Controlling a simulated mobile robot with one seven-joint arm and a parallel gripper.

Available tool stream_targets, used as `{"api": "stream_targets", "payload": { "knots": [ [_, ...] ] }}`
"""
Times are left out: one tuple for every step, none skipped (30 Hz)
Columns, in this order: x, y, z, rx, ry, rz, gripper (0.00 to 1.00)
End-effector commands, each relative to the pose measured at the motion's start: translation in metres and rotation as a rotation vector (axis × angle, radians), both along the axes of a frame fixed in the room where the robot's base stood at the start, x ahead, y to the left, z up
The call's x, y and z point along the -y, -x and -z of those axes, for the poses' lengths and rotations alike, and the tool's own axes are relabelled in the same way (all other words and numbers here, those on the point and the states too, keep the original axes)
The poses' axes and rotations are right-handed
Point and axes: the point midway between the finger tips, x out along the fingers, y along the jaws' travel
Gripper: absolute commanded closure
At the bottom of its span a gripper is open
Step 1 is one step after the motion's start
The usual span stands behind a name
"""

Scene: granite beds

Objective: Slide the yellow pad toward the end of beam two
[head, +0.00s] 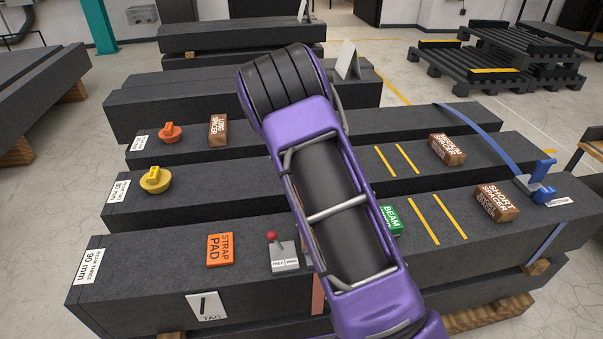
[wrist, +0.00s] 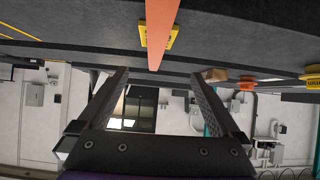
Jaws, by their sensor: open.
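A yellow pad (wrist: 146,36) with dark lettering lies on a dark granite beam in the wrist view. An orange strap (wrist: 160,20) crosses in front of it there and hides part of it. In the head view my purple arm hides the pad. Beam two (head: 230,190) looks to be the middle of the nearer beams, with a white label (head: 117,191) at its left end. My gripper (wrist: 162,76) is open and empty, its two fingers apart in the wrist view, with the pad above the gap in the picture. My arm hides the gripper in the head view.
A yellow knobbed piece (head: 155,180) sits at beam two's left. On nearby beams are an orange strap pad (head: 220,249), a red-knobbed lever box (head: 284,252), a green beam block (head: 390,220) and brown spacers (head: 496,202). A blue clamp (head: 538,185) stands at the right.

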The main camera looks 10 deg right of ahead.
Motion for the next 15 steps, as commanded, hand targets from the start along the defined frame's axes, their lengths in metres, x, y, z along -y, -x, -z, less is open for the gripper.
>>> {"api": "stream_targets", "payload": {
  "knots": [
    [0.0041,0.0029,0.0074,-0.007,-0.009,0.011,0.0],
    [0.0049,0.0042,0.0105,-0.01,-0.014,0.015,0.0],
    [0.0058,0.0055,0.0137,-0.013,-0.018,0.017,0.0],
    [0.0063,0.0061,0.0152,-0.014,-0.02,0.02,0.0],
    [0.0066,0.0065,0.016,-0.015,-0.021,0.02,0.0],
    [0.0068,0.0067,0.0165,-0.016,-0.022,0.021,0.0],
    [0.0068,0.0067,0.0165,-0.016,-0.022,0.021,0.0],
    [0.0067,0.0066,0.0163,-0.015,-0.022,0.021,0.0],
    [0.0066,0.0066,0.0161,-0.015,-0.022,0.021,0.0],
    [0.0066,0.0066,0.0161,-0.015,-0.021,0.02,0.0],
    [0.0064,0.0065,0.016,-0.015,-0.021,0.02,0.0],
    [0.0064,0.0064,0.0159,-0.015,-0.021,0.02,0.0],
    [0.0064,0.0063,0.0159,-0.015,-0.021,0.02,0.0],
    [0.0064,0.0061,0.0161,-0.015,-0.02,0.02,0.0],
    [0.0064,0.0053,0.0167,-0.015,-0.02,0.02,0.0]
  ]
}}
